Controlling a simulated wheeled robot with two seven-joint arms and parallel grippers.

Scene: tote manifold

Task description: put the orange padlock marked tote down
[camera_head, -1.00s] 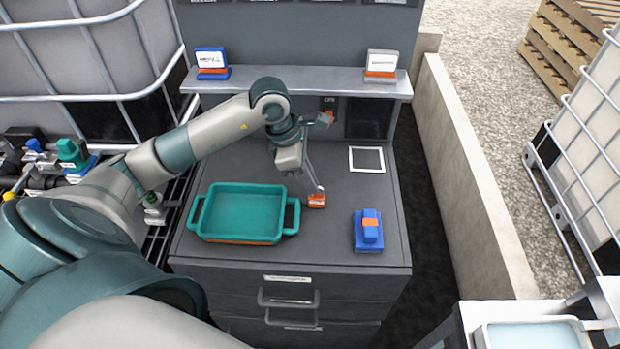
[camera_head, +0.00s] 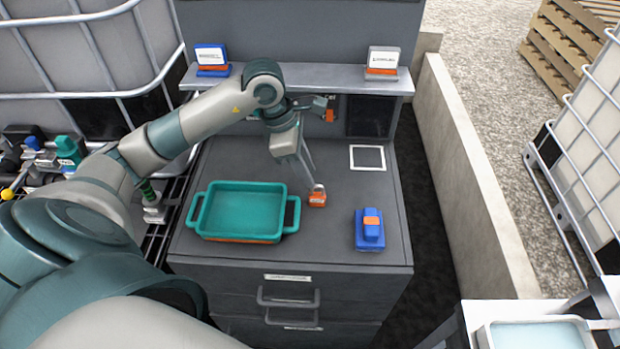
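The orange padlock (camera_head: 317,199) stands on the grey cabinet top, right of the teal tray, with its pale shackle upward. My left gripper (camera_head: 312,185) is just above and behind it, pointing down. Its two thin fingers look spread apart and close to the shackle; contact is hard to make out. Any marking on the padlock is too small to read. My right gripper is not in view.
A teal tray (camera_head: 198,228) with handles sits left. A blue block with an orange band (camera_head: 370,232) is at right. A white-outlined dark square (camera_head: 367,158) lies behind it. The shelf (camera_head: 310,78) holds two label stands. Bare top surrounds the padlock.

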